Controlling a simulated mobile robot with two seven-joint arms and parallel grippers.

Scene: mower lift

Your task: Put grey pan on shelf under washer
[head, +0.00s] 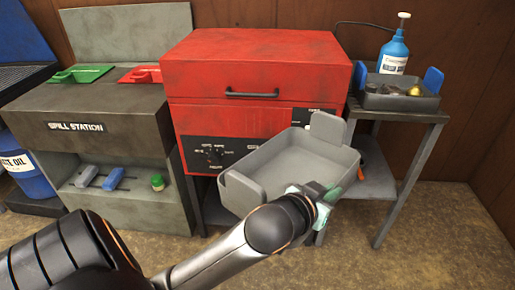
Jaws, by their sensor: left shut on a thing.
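The grey pan (290,163) is an open rectangular tray with a raised tab at its left end and another at its far right corner. It is in front of the red washer (255,75) and covers part of the washer's front panel. My left gripper (326,194) is shut on the pan at its near right side; the fingertips are partly hidden. The grey shelf (372,182) under the washer shows right of the pan and in a small strip to its left; the pan hides the middle. My right gripper is not in view.
Table legs (408,185) frame the shelf. A small grey tray (400,101) with blue handles and loose parts stands on the tabletop beside a blue pump bottle (395,52). A spill station (90,140) stands at left. The floor at right is clear.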

